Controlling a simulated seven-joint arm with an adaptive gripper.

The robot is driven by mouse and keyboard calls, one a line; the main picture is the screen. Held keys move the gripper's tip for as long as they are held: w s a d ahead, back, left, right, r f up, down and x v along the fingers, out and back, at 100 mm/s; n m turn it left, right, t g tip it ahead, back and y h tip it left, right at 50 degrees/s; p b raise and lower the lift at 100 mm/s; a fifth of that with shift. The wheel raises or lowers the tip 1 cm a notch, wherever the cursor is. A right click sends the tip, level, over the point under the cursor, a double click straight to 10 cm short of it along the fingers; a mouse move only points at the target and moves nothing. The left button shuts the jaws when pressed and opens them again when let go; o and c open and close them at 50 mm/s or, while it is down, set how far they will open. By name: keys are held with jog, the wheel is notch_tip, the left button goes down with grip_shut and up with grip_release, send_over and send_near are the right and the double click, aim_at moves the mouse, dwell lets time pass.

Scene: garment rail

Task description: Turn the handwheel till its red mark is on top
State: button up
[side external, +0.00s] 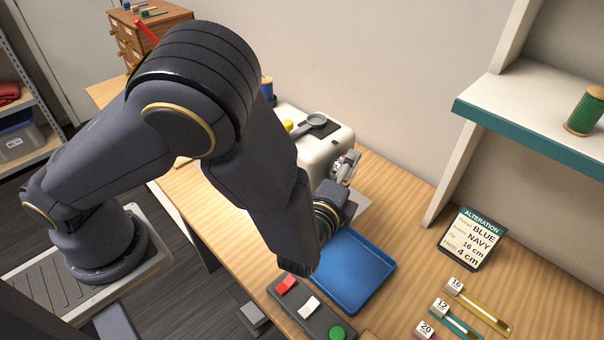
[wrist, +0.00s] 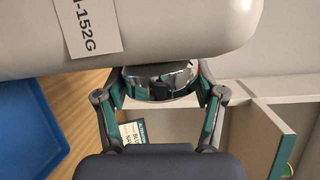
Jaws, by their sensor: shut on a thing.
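The handwheel (wrist: 160,82) is a chrome disc on the end of the white sewing machine (wrist: 200,25) in the wrist view. My gripper (wrist: 161,86) has one finger on each side of the wheel's rim and is shut on it. My arm hides part of the machine there.
A blue tray (side external: 352,270) lies in front of the machine. A dark panel (side external: 315,322) with red, white and green buttons is nearer the front. An alteration card (side external: 472,240) and zips (side external: 485,312) lie at right, below a teal-edged shelf (side external: 520,130). Bare bench lies between tray and card.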

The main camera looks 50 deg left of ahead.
jog(key=shift+a, duration=0.15)
jog(key=o, duration=1.1)
jog(key=shift+o, duration=0.2)
jog(key=v, duration=1.2)
